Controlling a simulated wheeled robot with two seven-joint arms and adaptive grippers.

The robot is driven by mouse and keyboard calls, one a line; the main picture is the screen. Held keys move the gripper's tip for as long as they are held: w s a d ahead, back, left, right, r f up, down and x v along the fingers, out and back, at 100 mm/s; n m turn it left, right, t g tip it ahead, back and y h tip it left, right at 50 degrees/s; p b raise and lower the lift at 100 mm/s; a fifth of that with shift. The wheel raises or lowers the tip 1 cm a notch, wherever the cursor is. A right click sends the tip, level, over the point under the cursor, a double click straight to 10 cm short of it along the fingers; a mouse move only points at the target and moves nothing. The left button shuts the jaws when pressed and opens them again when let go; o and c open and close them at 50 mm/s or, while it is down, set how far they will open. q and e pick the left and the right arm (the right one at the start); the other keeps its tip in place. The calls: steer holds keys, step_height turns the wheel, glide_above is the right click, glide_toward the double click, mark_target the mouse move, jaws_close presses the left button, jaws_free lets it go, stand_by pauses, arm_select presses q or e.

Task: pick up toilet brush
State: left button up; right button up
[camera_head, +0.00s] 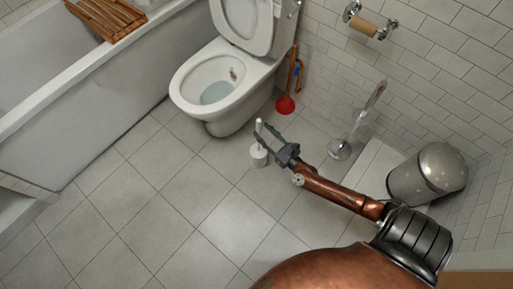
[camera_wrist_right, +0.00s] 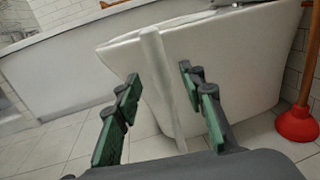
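The toilet brush stands upright on the tiled floor in front of the toilet, its white holder (camera_head: 258,156) low and its thin white handle rising from it. In the right wrist view the pale handle (camera_wrist_right: 168,92) stands between the two green-padded fingers, with gaps on both sides. My right gripper (camera_head: 264,136) is open around the handle, above the holder; no firm contact shows. The lower part of the brush is hidden in the wrist view by the gripper body. My left gripper is not in view.
The toilet (camera_head: 222,85) is just behind the brush. A red plunger (camera_head: 285,104) stands by the wall. A clear-based metal stand (camera_head: 340,150) and a grey bin (camera_head: 428,173) are to the right. A bathtub (camera_head: 90,80) is at left; the floor (camera_head: 150,215) in front is clear.

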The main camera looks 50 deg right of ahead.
mark_target(259, 127)
steer(key=w, duration=0.3)
steer(key=shift+w+d+f, duration=0.15)
steer(key=shift+w+d, duration=0.05)
steer(key=shift+w, duration=0.05)
jaws_close()
